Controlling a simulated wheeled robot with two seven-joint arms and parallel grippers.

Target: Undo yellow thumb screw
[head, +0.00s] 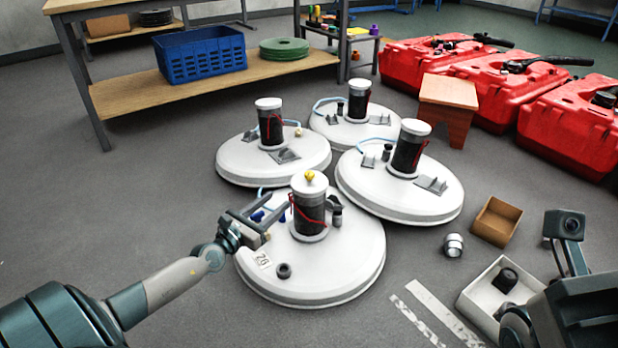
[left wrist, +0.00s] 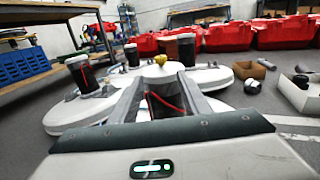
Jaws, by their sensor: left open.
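The yellow thumb screw (head: 310,176) sits on top of the white-capped dark cylinder (head: 309,212) on the nearest round white disc (head: 322,276). The left wrist view also shows the yellow screw (left wrist: 160,60), just beyond the fingertips. My left gripper (head: 277,213) is open and empty, to the left of the cylinder and lower than the screw in the head view. In the left wrist view its two fingers (left wrist: 160,80) point toward the cylinder, whose red cord shows between them. My right arm shows at the lower right of the head view; its fingers cannot be made out.
Several similar discs stand behind, one at the right (head: 400,203). A white box (head: 470,296) with a dark part, a cardboard box (head: 497,221) and a metal cylinder (head: 453,245) lie at right. Red cases (head: 572,125), a wooden stool (head: 447,92) and a shelf (head: 130,97) stand behind.

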